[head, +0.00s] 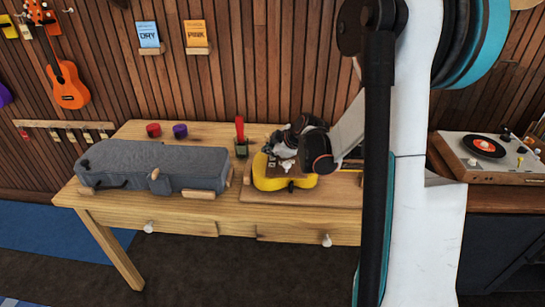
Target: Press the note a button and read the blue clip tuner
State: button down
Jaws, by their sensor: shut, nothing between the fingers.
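My gripper (285,160) is shut and empty, low over a yellow ukulele-like body (268,184) on the wooden table. From this view I cannot tell whether it touches the yellow body. My arm and gripper cover much of it and whatever lies to its right. I cannot make out a note A button or a blue clip tuner; either may be hidden behind my arm.
A closed grey case (155,167) fills the table's left side. Behind it stand a red pot (153,130) and a purple pot (180,131). A green holder with a red item (241,146) stands left of my gripper. A record player (495,160) is at right.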

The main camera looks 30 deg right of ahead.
aim_at(271, 158)
jog(key=shift+r, duration=0.1)
jog(key=shift+r+p, duration=0.65)
jog(key=shift+r, duration=0.25)
notch_tip(271, 158, up, 5)
jog(key=p, duration=0.3)
dwell(0.4)
dwell(0.5)
